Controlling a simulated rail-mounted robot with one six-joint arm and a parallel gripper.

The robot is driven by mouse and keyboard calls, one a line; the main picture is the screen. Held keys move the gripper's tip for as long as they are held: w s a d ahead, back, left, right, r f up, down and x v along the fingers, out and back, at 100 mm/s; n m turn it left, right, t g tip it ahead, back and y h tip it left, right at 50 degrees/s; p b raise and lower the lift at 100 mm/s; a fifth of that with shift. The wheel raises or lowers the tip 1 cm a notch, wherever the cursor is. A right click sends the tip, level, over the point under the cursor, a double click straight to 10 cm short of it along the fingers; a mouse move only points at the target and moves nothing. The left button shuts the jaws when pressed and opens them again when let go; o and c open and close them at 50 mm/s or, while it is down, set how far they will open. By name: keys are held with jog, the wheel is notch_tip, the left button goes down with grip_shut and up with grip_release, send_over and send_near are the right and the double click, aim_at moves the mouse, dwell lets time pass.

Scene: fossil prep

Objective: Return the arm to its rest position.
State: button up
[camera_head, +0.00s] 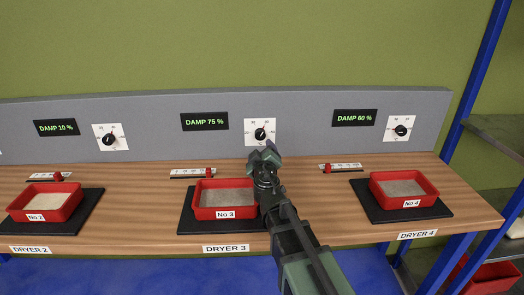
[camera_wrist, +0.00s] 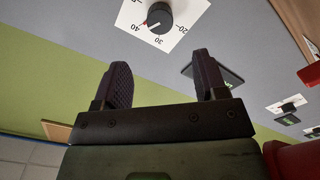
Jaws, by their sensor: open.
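My gripper (camera_wrist: 163,88) is open and empty in the wrist view, its two dark ridged fingers apart. A black dial knob (camera_wrist: 158,17) on a white scale plate lies beyond the fingertips, apart from them. In the head view my arm reaches in from the lower right, and my gripper (camera_head: 265,153) is just in front of and below the dial (camera_head: 261,133) above dryer 3. The arm covers the right edge of the red No 3 tray (camera_head: 212,213). The fingertips are small and hard to make out there.
Red trays No 2 (camera_head: 45,217) and No 4 (camera_head: 411,203) stand on black mats along the wooden bench (camera_head: 140,215). Sliders (camera_head: 193,173) lie behind the trays. Displays read damp 10, 75 (camera_head: 205,122) and 60 percent. A blue-framed rack (camera_head: 470,90) stands at the right.

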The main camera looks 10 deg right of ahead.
dwell(0.4)
jog(key=s+d+r+m+g+h+p, duration=0.5)
jog(key=s+d+r+m+g+p, duration=0.4)
jog(key=p, duration=0.9)
jog(key=s+a+r+n+g+y+p, duration=0.1)
jog(key=s+a+g+y+p, duration=0.2)
jog(key=s, duration=0.5)
jog(key=s+a+n+g+y+p, duration=0.1)
jog(key=s+a+g+y+p, duration=0.3)
jog(key=s+p, duration=0.3)
jog(key=shift+s+a+r+g+y, duration=0.35)
jog(key=shift+s+g, duration=0.25)
jog(key=shift+g, duration=0.3)
